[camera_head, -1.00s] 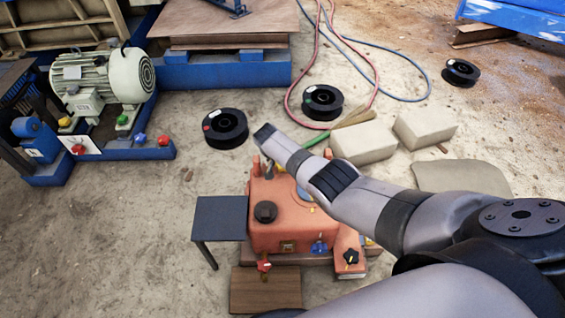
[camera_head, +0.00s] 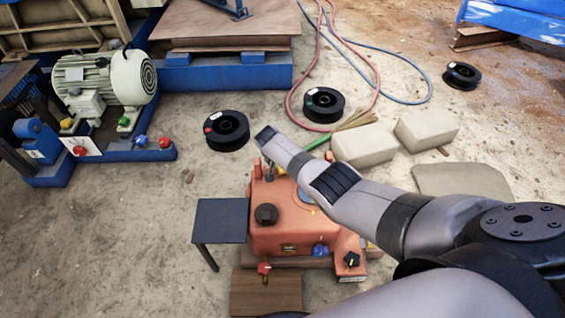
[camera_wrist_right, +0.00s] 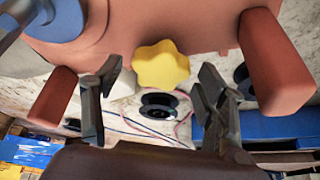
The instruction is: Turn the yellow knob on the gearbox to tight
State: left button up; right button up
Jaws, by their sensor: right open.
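The orange-red gearbox (camera_head: 283,233) stands on the floor in the head view, below my right forearm. The lobed yellow knob (camera_wrist_right: 160,66) shows in the right wrist view, at the edge of the gearbox body (camera_wrist_right: 195,22). My right gripper (camera_wrist_right: 158,78) is open, with one finger on each side of the knob in the picture. I see no clear contact between the fingers and the knob. In the head view the knob is hidden and the right gripper is mostly covered at the gearbox's far side. My left gripper is not in view.
Two orange posts of the gearbox (camera_wrist_right: 272,62) flank the fingers in the wrist view. A dark side table (camera_head: 220,219) stands left of the gearbox. Black spools (camera_head: 226,130) and pale blocks (camera_head: 363,146) lie beyond.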

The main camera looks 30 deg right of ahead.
jog(key=shift+r, duration=0.1)
jog(key=v, duration=1.1)
jog(key=shift+r, duration=0.35)
jog(key=shift+s, duration=0.1)
